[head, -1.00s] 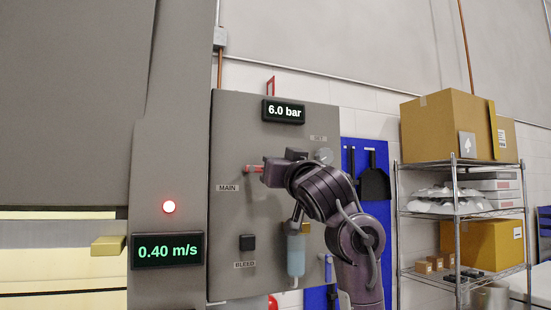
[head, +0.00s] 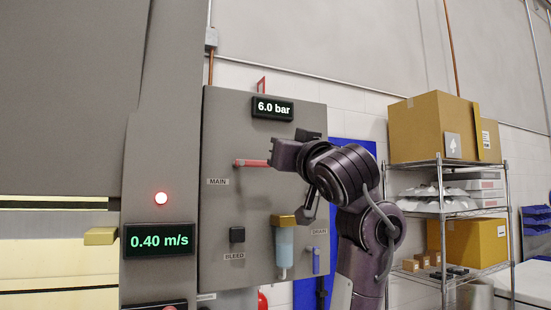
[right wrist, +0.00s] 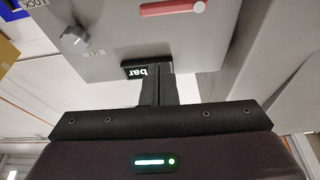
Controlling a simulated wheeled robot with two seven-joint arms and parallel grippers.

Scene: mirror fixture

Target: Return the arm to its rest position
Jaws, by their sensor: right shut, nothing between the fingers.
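My right arm (head: 345,180) is raised in front of the grey panel (head: 218,120). Its gripper (head: 286,153) is beside the free end of the red MAIN handle (head: 250,163), partly covering it in the head view. In the right wrist view the two dark fingers (right wrist: 158,90) are together with nothing between them. Their tips overlap the pressure display (right wrist: 140,70), which appears upside down there. The red handle (right wrist: 172,8) lies beyond, and I see a gap between it and the fingers. My left gripper is not in view.
The panel also carries a pressure display (head: 272,108) reading 6.0 bar, a black BLEED button (head: 237,235) and a clear filter bowl (head: 284,250). A grey knob (right wrist: 75,38) shows in the wrist view. A wire shelf (head: 445,208) with boxes stands at the right.

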